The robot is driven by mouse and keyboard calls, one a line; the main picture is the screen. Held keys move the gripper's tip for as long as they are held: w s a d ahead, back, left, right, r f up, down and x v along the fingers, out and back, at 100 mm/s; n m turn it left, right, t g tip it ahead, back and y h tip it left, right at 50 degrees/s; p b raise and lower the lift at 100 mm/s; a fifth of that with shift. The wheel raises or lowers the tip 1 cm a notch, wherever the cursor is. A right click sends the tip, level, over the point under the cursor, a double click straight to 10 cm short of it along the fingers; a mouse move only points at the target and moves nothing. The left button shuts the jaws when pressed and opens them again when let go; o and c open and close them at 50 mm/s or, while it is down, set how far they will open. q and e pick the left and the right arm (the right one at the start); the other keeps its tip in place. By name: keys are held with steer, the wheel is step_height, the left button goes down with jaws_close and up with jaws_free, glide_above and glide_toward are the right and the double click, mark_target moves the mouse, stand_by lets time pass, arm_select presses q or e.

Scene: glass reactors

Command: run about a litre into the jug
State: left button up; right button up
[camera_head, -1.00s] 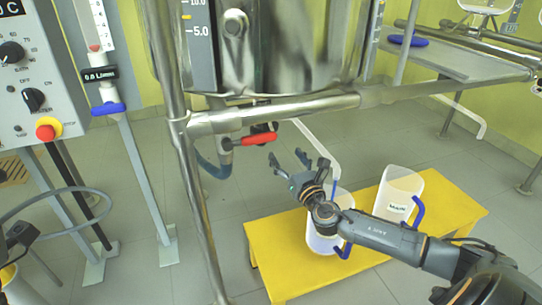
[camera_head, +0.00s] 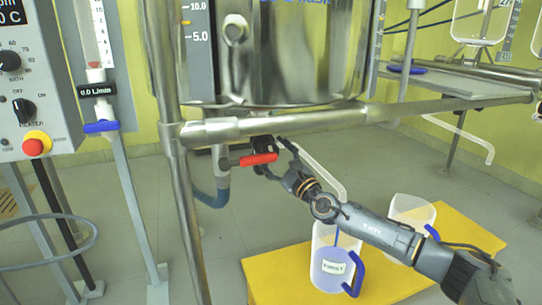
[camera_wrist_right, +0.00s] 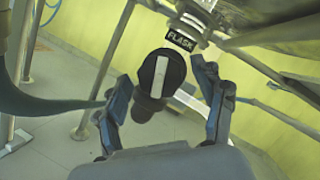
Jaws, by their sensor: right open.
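A black round valve knob (camera_wrist_right: 161,72) with a white bar is in the right wrist view, below a FLASK label (camera_wrist_right: 182,40). My right gripper (camera_wrist_right: 160,80) is open, with one finger on each side of the knob; I cannot tell whether they touch it. In the head view my right gripper (camera_head: 270,158) is beside the red lever (camera_head: 258,159) under the steel-framed vessel. My left gripper is not in view.
A second clear jug (camera_head: 408,212) stands on the yellow bench (camera_head: 280,280), partly behind my right arm. A steel frame bar (camera_head: 270,124) crosses above the valve and an upright (camera_head: 180,200) stands to the left. A control panel (camera_head: 25,100) is at far left.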

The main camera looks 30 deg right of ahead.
steer(key=shift+w+r, duration=0.15)
steer(key=shift+w, duration=0.45)
steer(key=c, duration=1.2)
steer(key=shift+o, duration=0.2)
steer(key=shift+m, duration=0.4)
